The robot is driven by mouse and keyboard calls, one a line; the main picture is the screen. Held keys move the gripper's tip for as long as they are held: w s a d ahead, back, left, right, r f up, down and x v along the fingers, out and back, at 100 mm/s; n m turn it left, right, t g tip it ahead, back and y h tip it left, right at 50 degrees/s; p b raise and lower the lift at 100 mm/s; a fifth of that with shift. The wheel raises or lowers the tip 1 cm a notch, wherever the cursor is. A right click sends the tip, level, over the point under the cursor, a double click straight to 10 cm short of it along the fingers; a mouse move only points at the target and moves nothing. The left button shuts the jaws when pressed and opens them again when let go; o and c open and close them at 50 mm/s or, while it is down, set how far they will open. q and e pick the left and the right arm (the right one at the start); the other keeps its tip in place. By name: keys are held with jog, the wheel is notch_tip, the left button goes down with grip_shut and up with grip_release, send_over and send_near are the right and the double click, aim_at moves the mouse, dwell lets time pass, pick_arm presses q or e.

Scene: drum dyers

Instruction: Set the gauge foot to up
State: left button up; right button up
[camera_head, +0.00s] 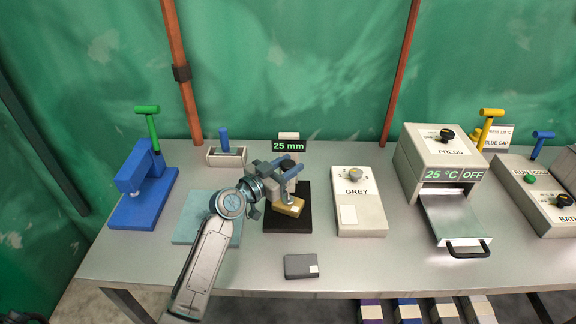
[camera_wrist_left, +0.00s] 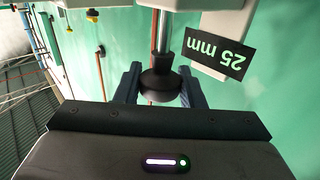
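The gauge stands mid-table with a black base (camera_head: 288,222), a pale column and a display (camera_head: 289,146) reading 25 mm; the display also shows in the left wrist view (camera_wrist_left: 219,47). The gauge foot (camera_wrist_left: 160,84) is a dark round piece on a metal rod. My left gripper (camera_head: 288,170) is at the gauge, above the base. In the left wrist view its two fingers (camera_wrist_left: 160,90) lie against both sides of the foot, with no clear gap. In the head view the gripper hides the foot. A tan block (camera_head: 289,208) lies on the base below the gripper. My right gripper is out of view.
A GREY box (camera_head: 358,215) stands right of the gauge, then a press (camera_head: 437,160) with an extended tray. Left are a teal mat (camera_head: 190,232), a blue lever device (camera_head: 140,200) and a small holder (camera_head: 225,158). A dark grey block (camera_head: 301,266) lies in front.

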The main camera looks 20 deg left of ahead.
pick_arm(q)
grip_shut()
jog(key=shift+r, duration=0.2)
notch_tip(320, 180, up, 2)
jog(key=shift+r+p, duration=0.2)
jog(key=shift+p, duration=0.2)
jog(key=shift+r, duration=0.2)
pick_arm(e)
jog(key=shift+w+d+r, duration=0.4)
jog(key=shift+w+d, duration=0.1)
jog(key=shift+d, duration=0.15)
pick_arm(q)
jog(key=o, duration=1.1)
grip_release()
jog(key=shift+f, duration=0.1)
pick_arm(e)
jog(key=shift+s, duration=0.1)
